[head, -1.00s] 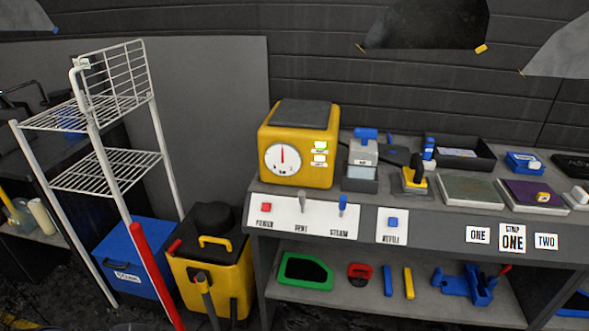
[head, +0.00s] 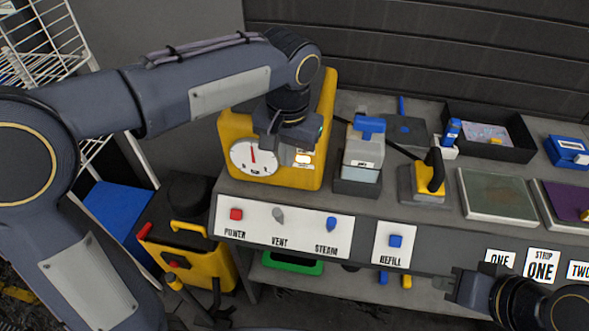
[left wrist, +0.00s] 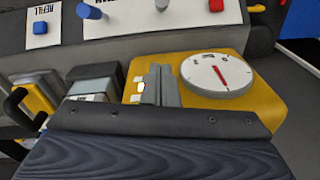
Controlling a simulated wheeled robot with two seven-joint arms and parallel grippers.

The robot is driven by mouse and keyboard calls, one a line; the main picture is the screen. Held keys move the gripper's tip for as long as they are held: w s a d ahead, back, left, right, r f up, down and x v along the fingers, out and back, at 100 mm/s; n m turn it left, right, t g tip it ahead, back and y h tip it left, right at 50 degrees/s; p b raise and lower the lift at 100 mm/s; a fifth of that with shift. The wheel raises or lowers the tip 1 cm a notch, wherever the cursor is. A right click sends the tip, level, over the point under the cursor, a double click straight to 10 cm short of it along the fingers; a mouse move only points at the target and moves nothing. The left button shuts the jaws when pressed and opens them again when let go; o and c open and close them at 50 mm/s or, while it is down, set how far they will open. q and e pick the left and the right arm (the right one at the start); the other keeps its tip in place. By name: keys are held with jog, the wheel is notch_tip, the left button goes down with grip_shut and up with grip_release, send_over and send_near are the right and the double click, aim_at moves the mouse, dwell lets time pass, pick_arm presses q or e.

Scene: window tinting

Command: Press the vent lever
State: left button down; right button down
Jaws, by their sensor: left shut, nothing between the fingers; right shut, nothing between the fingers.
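The grey vent lever (head: 279,215) sits above the VENT label on the white front panel (head: 305,231), between the red power button (head: 235,214) and the blue steam lever (head: 331,223). It shows at the top edge of the left wrist view (left wrist: 162,5), partly cut off. My left gripper (head: 285,150) is shut and empty, pointing down in front of the yellow machine (head: 318,120), above and behind the panel, apart from the lever. Its closed fingers (left wrist: 160,85) cover part of the machine's face beside the dial (head: 255,157). My right gripper (head: 455,284) is shut at the lower right.
A blue refill button (head: 395,241) is right of the panel.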

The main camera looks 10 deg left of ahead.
aim_at(279, 218)
pick_arm(q)
jog(key=shift+w+d, duration=0.25)
jog(key=f, duration=1)
jog(key=shift+w+a, duration=0.3)
jog(key=shift+w, duration=0.05)
jog(key=s, duration=0.2)
jog(key=s+f, duration=0.1)
jog(key=shift+s+a+p, duration=0.3)
jog(key=shift+a+p, duration=0.1)
